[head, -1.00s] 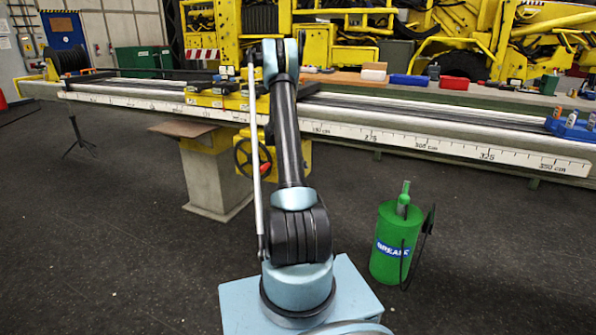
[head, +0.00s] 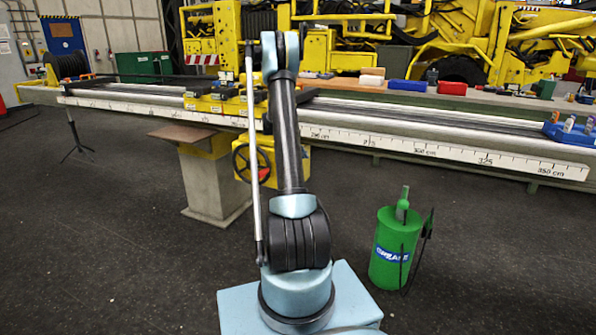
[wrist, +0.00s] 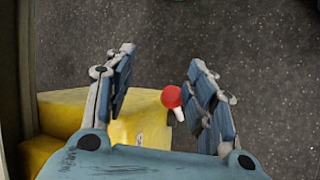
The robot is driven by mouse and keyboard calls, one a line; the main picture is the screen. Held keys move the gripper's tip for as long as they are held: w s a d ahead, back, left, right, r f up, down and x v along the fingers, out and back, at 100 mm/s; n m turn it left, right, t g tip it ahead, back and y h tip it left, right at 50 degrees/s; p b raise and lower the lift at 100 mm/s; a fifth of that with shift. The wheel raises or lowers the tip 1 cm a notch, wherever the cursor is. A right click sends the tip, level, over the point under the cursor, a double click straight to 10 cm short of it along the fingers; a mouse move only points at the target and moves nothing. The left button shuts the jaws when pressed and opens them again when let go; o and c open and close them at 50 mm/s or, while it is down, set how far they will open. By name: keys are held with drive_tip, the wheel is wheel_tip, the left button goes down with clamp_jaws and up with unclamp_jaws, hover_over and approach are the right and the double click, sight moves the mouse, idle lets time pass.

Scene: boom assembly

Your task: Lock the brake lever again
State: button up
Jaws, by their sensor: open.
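In the wrist view a red ball knob (wrist: 172,96) on a short pale stem shows beside a yellow housing (wrist: 140,120); it looks like the brake lever's end. My gripper (wrist: 160,58) is open, with one blue-padded finger on each side of the knob. The knob appears closer to the right finger. I cannot tell whether they touch or how deep the knob sits between them. In the head view the yellow housing (head: 292,165) carries a dark handwheel (head: 242,163) and a red knob (head: 264,175), partly behind my arm. My gripper is hidden there.
A long rail with a centimetre scale (head: 440,150) runs across the scene above a concrete pedestal (head: 212,185). A green grease canister (head: 392,250) stands on the floor at right. Bottles (head: 568,124) sit on the rail's right end.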

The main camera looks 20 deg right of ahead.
drive_tip(key=shift+a+r, duration=0.1)
drive_tip(key=shift+r, duration=1.2)
